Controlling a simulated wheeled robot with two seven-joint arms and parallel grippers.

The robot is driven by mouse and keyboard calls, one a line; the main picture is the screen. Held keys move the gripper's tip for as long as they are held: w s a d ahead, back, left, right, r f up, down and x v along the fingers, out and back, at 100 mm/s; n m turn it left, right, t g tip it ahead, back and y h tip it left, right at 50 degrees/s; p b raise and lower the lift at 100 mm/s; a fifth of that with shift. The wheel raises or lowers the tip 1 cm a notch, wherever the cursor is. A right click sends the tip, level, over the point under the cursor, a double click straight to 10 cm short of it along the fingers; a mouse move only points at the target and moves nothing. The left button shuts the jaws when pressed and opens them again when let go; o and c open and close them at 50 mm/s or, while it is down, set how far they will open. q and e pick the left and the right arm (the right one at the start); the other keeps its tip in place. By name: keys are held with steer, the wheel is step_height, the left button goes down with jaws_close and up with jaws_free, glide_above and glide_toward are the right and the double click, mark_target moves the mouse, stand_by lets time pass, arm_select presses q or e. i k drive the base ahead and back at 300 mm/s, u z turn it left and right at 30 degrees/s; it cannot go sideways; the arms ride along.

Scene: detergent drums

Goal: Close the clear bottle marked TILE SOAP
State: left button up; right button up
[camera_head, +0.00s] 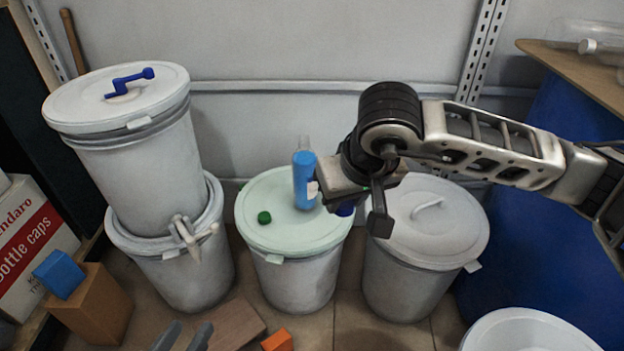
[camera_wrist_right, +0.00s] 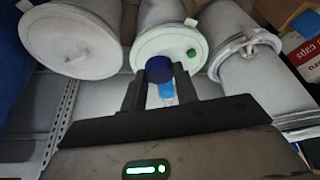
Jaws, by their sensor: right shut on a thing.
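A slim bottle (camera_head: 303,182), bright blue below with a clear upper end, stands on the pale green lid of the middle drum (camera_head: 285,235). Part of a white label shows, but I cannot read it. Its blue body shows in the right wrist view (camera_wrist_right: 166,90), partly hidden behind the cap. My right gripper (camera_wrist_right: 160,78) is shut on a dark blue cap (camera_wrist_right: 158,69), just right of the bottle in the head view and apart from its top. A green cap (camera_head: 264,217) lies on the same lid. My left gripper (camera_head: 184,335) is at the bottom edge, fingers apart and empty.
Two stacked drums (camera_head: 140,150) stand left, the upper with a blue handle. A grey-lidded drum (camera_head: 428,225) stands right, under my right arm. A clear container (camera_head: 600,45) lies on the shelf at upper right. An orange block (camera_head: 277,341) and wooden pieces lie in front.

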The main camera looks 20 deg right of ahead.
mark_target(303, 159)
steer(key=i, duration=0.45)
steer(key=z, duration=1.55)
